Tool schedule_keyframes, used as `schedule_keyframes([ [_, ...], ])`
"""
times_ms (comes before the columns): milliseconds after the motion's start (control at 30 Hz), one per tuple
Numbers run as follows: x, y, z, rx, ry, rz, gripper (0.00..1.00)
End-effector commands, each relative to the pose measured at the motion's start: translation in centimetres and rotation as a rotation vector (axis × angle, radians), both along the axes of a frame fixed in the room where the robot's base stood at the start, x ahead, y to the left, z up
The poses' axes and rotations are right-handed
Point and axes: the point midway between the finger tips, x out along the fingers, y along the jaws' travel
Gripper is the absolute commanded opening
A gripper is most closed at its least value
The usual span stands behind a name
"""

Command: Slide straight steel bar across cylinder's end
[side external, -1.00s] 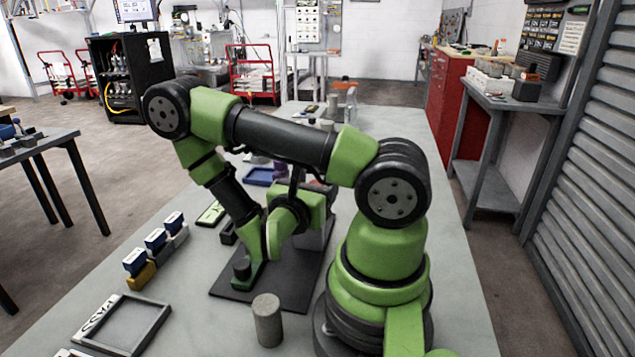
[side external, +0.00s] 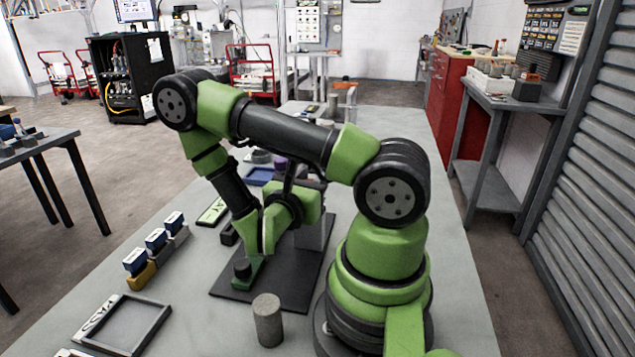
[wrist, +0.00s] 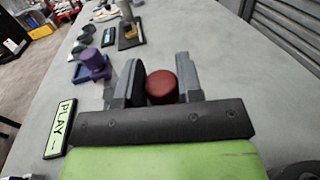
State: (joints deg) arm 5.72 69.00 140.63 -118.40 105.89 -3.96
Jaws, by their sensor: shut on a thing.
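My gripper (wrist: 158,64) shows in the wrist view with its two grey fingers closed around a red round-ended part and a dark disc-shaped piece (wrist: 138,83) beside the left finger. The red part (wrist: 161,88) lies between the fingers. In the side view my wrist hides the fingers and most of what they hold. A short dark cylinder (side external: 242,265) stands on a green base on the dark mat (side external: 290,294), left of and below my wrist. A plain grey cylinder (side external: 267,320) stands upright on the table in front of the mat. I cannot make out the straight steel bar.
A grey block (side external: 315,233) stands at the mat's far right. Several blue-topped blocks (side external: 155,240) and an empty dark frame (side external: 124,324) are at the left. A purple part (wrist: 92,58) sits on a blue tray beyond a green PLAY sign (wrist: 62,124). Table ahead right is clear.

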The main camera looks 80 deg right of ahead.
Motion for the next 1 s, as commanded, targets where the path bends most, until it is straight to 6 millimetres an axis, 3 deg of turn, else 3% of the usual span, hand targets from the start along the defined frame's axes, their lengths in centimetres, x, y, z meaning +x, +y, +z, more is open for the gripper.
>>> schedule_keyframes([
  [100, 3.0, 0.0, -0.1, 0.004, -0.014, 0.006, 0.0],
  [300, 6.6, 0.0, -0.1, 0.008, -0.006, 0.007, 0.0],
  [733, 7.8, 0.0, 0.0, 0.008, -0.005, 0.013, 0.0],
  [767, 7.8, 0.0, 0.0, 0.008, -0.005, 0.013, 0.38],
  [800, 7.8, 0.0, 0.0, 0.008, -0.006, 0.013, 0.47],
  [867, 7.8, 0.0, 0.0, 0.008, -0.005, 0.011, 0.59],
  [1000, 7.7, 0.0, 0.0, 0.007, -0.002, 0.008, 0.59],
])
